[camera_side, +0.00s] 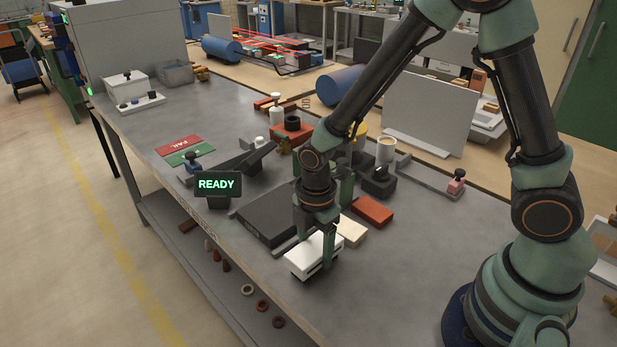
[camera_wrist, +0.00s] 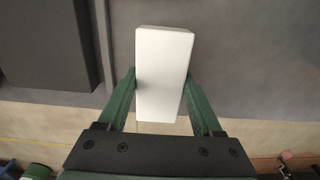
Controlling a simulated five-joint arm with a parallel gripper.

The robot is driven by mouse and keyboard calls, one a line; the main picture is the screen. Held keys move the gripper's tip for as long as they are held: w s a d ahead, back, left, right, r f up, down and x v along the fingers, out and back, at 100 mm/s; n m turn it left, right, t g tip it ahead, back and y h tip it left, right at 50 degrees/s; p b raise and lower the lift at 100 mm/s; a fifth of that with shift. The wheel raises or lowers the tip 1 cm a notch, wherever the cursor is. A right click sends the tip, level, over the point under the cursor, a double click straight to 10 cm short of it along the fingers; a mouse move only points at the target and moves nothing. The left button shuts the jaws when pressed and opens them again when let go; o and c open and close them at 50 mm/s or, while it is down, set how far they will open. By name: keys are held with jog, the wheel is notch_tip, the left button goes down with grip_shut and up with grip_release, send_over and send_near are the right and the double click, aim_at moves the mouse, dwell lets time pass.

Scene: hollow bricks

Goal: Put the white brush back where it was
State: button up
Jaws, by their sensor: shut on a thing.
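The white brush (camera_side: 308,259) is a white block with a dark underside, near the bench's front edge in the side view. My gripper (camera_side: 315,240) points down over it and is shut on it. In the wrist view the white brush (camera_wrist: 163,70) lies lengthwise between the two green fingers of my gripper (camera_wrist: 160,78), one on each side. I cannot tell whether its underside touches the bench. No marked place for the brush can be made out.
A dark flat slab (camera_side: 268,218) lies just left of the brush. A cream brick (camera_side: 351,231) and an orange-red brick (camera_side: 373,210) lie behind it. The bench (camera_side: 385,290) is bare to the right.

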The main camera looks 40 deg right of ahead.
aim_at(314, 246)
jog(key=shift+f, duration=0.1)
jog(key=o, duration=1.2)
jog(key=shift+f, duration=0.1)
notch_tip(314, 246, up, 12)
jog(key=s+d+r+m+t, duration=0.2)
jog(key=d+r+m, duration=0.3)
jog(key=m, duration=0.4)
jog(key=s+d+r+m+t, duration=0.2)
jog(key=d+r+m, duration=0.3)
jog(key=m, duration=0.4)
jog(key=shift+s+r+t, duration=0.3)
jog(key=shift+r+t, duration=0.15)
jog(key=shift+t, duration=0.35)
